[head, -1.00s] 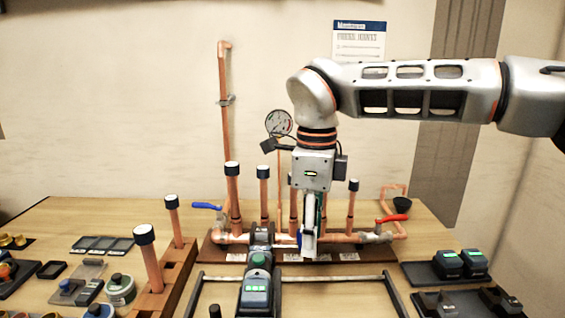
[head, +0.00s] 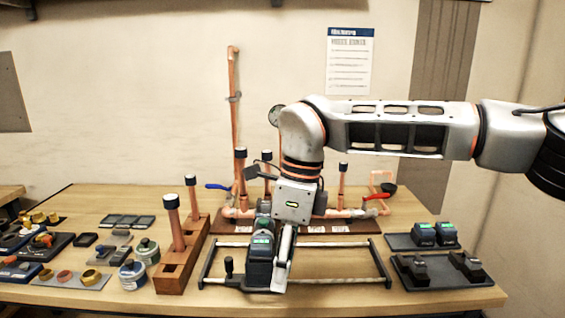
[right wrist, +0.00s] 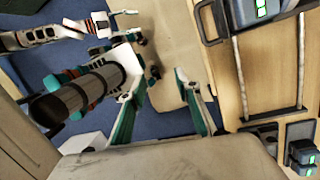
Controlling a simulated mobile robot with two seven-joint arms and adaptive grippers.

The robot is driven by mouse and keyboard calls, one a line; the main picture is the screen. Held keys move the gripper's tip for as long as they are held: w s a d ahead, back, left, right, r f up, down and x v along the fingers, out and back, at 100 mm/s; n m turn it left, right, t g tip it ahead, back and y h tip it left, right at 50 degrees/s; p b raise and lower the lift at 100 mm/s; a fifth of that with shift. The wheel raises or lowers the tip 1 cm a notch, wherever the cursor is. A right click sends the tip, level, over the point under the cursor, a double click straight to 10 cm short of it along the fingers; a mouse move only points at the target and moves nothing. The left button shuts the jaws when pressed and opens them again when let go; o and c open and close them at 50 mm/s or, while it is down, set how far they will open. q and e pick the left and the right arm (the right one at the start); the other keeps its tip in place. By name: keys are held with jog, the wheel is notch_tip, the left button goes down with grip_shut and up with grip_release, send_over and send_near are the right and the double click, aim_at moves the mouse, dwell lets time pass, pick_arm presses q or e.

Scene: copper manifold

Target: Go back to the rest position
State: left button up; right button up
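My right gripper (head: 281,284) hangs low over the front of the table in the head view, seen edge-on and partly covering the black pressing tool (head: 259,266). In the right wrist view my right gripper (right wrist: 172,118) has its fingers wide apart with nothing between them. The tool with its green display stands in the black rail frame (head: 340,281); it also shows at the top of the right wrist view (right wrist: 245,14), clear of the fingers. My left arm seems to show at the upper left of the right wrist view; its gripper is too small to read.
The copper manifold (head: 228,212) stands behind on its brown base. A wooden block (head: 182,270) holds copper pipes at the left. Fittings and tins lie further left. Dark trays (head: 436,281) hold batteries and black parts at the right. The table's front edge is close to my right gripper.

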jog(key=s+a+f+g+y, duration=0.4)
jog(key=s+a+g+y, duration=0.15)
jog(key=s+a, duration=0.75)
jog(key=a+r+m+g+y, duration=0.2)
jog(key=a+r+m+y, duration=0.4)
jog(key=y, duration=0.4)
jog(key=w+d+f+m+t+y, duration=0.1)
jog(key=w+d+m+t+y, duration=0.3)
jog(key=m+t, duration=0.45)
jog(key=w+d+f+m+t+y, duration=0.1)
jog(key=w+d+m+t+y, duration=0.1)
jog(key=w+m+t, duration=0.6)
jog(key=w+d+f+m+t+h, duration=0.4)
jog(key=d+f+m+t+h, duration=0.55)
jog(key=d+f+m, duration=0.4)
jog(key=s+d+f+m+g+h, duration=0.2)
jog(key=s+d+f, duration=0.3)
jog(key=f, duration=0.5)
jog(key=s+d+f+m+g+h, duration=0.2)
jog(key=s+d+f+m+h, duration=0.3)
jog(key=d+f, duration=0.3)
jog(key=s+d+f+m+g+h, duration=0.2)
jog(key=s+d+f+m+h, duration=0.2)
jog(key=f, duration=0.8)
jog(key=s+d, duration=0.2)
jog(key=s, duration=0.1)
jog(key=shift+s+d+f, duration=0.2)
jog(key=shift+d, duration=0.1)
